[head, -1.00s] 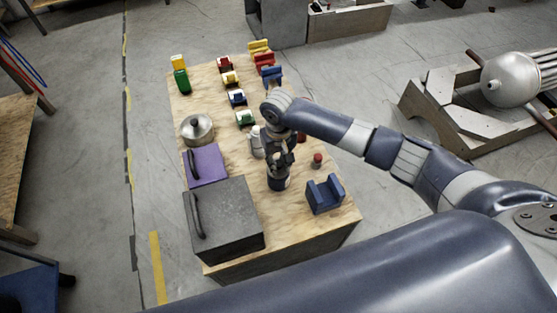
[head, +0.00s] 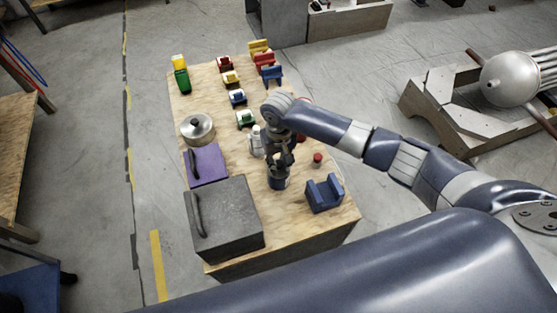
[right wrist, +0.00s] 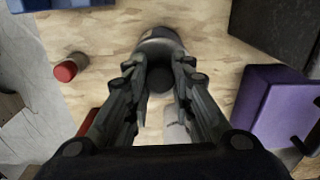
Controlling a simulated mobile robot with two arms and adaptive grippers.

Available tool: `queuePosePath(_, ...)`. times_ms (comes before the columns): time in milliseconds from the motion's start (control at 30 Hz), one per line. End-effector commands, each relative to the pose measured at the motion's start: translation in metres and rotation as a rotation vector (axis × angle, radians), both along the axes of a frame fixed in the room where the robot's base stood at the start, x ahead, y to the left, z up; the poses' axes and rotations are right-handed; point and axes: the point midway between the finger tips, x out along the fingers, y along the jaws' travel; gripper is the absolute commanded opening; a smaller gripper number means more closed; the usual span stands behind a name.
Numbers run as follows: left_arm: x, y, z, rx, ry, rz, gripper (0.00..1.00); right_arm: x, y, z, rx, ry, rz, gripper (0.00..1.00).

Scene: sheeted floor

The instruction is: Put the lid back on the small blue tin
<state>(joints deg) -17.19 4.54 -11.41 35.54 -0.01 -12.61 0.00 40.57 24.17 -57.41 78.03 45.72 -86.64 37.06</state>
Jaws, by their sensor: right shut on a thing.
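The small blue tin (head: 279,182) stands upright on the wooden table, dark blue with a pale band. My right gripper (head: 280,160) points down directly over it, its fingertips at the tin's top. In the right wrist view the fingers (right wrist: 158,85) are closed about a small dark round piece (right wrist: 159,79), which looks like the lid. The tin's pale side (right wrist: 160,37) shows beyond the fingers. The fingers hide much of the lid, and I cannot tell whether it touches the tin's rim. My left gripper is not in view.
A blue U-shaped block (head: 324,194) and a small red cylinder (head: 317,159) stand right of the tin. A white bottle (head: 256,143) is close behind the gripper. A dark grey box (head: 235,220), purple box (head: 207,166) and metal pot (head: 197,128) line the left side.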

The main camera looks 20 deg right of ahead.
Motion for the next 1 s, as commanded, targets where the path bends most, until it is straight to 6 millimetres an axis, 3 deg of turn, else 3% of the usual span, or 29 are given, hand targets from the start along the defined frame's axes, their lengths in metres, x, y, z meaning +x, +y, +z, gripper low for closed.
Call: queuePosePath(1000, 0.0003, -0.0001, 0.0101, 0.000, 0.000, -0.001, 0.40, 0.0003, 0.0001, 0.0000, 0.001, -0.001, -0.001, 0.07)
